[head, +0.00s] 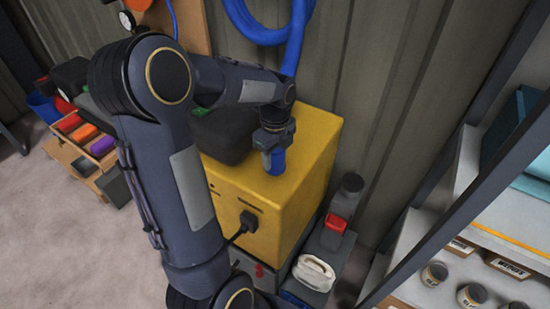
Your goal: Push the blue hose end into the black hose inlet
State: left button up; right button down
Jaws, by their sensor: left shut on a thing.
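The blue hose (295,45) hangs down from the wall at the top, and my left arm hides part of its run. My left gripper (273,145) is shut on the blue hose end (275,163), which points down at the top of the yellow box (315,150). I cannot tell whether the hose end touches the box top. No black hose inlet shows clearly; the spot below the hose end is covered by it. My right gripper is not in view.
A black case (222,138) sits on the yellow box, left of the gripper. A black plug (250,222) with a cable is on the box's front. A shelf rack (465,210) stands further right.

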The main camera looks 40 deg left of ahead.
pick_arm(q)
jog(key=s+r+b, duration=0.1)
jog(key=s+r, duration=1)
jog(key=s, duration=0.3)
jog(key=shift+r, duration=0.25)
jog(key=shift+d, duration=0.1)
